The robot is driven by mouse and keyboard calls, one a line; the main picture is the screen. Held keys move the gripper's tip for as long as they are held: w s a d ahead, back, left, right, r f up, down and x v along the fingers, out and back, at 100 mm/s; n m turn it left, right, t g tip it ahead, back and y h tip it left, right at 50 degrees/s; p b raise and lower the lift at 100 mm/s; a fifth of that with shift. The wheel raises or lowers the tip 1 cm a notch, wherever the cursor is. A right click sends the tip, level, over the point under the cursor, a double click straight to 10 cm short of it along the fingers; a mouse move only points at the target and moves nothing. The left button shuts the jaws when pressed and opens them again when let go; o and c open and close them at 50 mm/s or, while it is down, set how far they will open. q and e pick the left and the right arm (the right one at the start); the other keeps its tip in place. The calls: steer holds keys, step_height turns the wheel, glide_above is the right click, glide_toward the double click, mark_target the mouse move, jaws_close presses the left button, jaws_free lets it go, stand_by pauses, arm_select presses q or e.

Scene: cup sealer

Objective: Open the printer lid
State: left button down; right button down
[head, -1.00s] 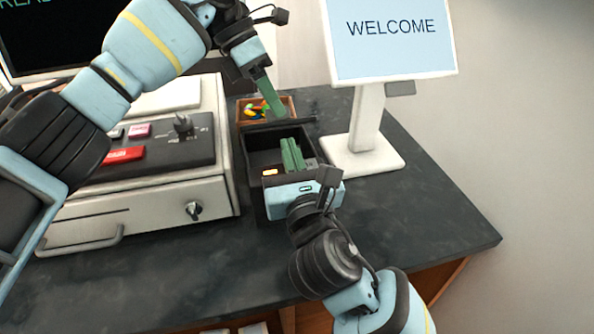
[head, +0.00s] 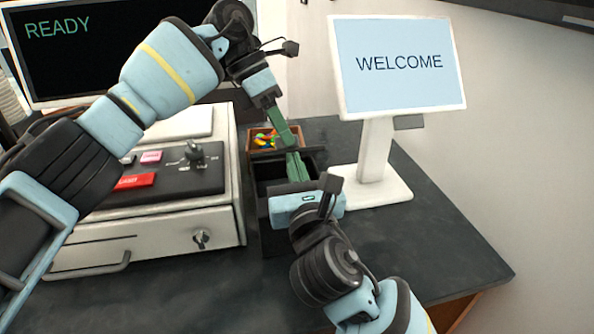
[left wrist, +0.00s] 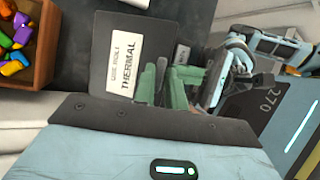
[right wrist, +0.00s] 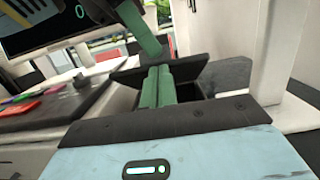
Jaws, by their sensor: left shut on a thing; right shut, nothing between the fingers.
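The printer (head: 270,228) is a black box between the cash register and the welcome screen. Its dark lid (right wrist: 192,66) stands tilted up at the back in the right wrist view; the left wrist view shows a dark panel with a white "THERMAL" label (left wrist: 125,66). My left gripper (head: 293,148) reaches down from behind and is shut at the lid's upper edge; the exact contact is hard to see. My right gripper (head: 299,170) is shut and empty, its green fingers over the printer's opening, in front of the lid.
A wooden tray of colourful pieces (head: 263,140) stands right behind the printer. The cash register (head: 150,222) is close on the left. The welcome screen (head: 398,65) stands on a white base to the right. Dark counter (head: 425,250) is free at the front right.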

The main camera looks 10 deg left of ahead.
arm_select(q)
steer(key=shift+s+f, duration=0.1)
steer(key=shift+f, duration=0.45)
steer(key=c, duration=1.5)
jaws_free()
steer(key=shift+c, duration=0.2)
steer(key=shift+d, duration=0.1)
steer(key=shift+s, duration=0.15)
steer(key=shift+w+a+r, duration=0.2)
steer(key=shift+w+r, duration=0.05)
steer(key=shift+r, duration=0.1)
steer(key=v, duration=0.8)
steer(key=shift+r, duration=0.15)
